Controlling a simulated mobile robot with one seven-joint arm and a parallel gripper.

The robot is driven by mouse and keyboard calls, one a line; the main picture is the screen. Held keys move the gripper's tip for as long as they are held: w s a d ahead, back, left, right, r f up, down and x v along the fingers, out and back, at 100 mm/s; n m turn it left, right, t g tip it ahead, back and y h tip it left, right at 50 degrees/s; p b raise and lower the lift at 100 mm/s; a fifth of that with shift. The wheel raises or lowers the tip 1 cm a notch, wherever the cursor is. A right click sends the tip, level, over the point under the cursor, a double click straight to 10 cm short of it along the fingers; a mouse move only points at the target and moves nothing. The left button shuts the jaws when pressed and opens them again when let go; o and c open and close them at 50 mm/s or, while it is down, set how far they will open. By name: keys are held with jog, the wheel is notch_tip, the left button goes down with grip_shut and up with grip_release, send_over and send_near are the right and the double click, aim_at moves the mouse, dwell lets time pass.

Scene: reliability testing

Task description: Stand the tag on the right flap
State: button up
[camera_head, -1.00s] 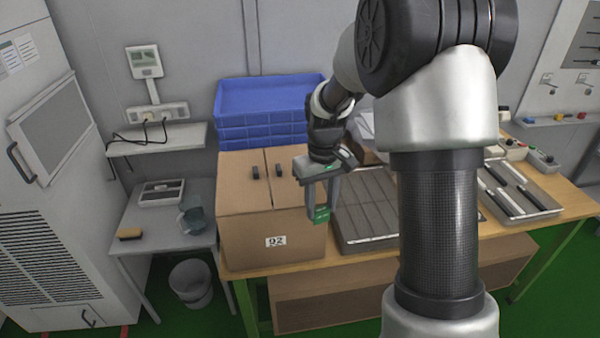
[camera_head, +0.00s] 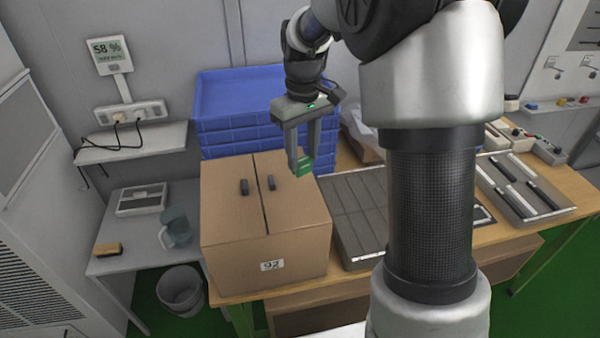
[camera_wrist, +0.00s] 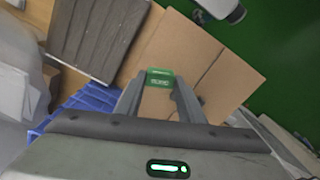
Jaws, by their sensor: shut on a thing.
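The tag (camera_head: 304,167) is a small green piece with pale lettering, which shows in the wrist view (camera_wrist: 160,77). My gripper (camera_head: 301,160) is shut on it, pointing down. In the head view the tag appears over the right part of the right flap (camera_head: 290,185); whether it touches the flap I cannot tell. The flap is the right half of the top of a closed cardboard box marked 92 (camera_head: 270,250).
Stacked blue crates (camera_head: 235,105) stand behind the box. A grey slatted tray (camera_head: 350,205) lies just right of it. A side table on the left holds a clear jug (camera_head: 176,228) and a brush (camera_head: 107,249).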

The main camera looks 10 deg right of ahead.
jog(key=shift+f, duration=3.25)
jog(key=o, duration=1)
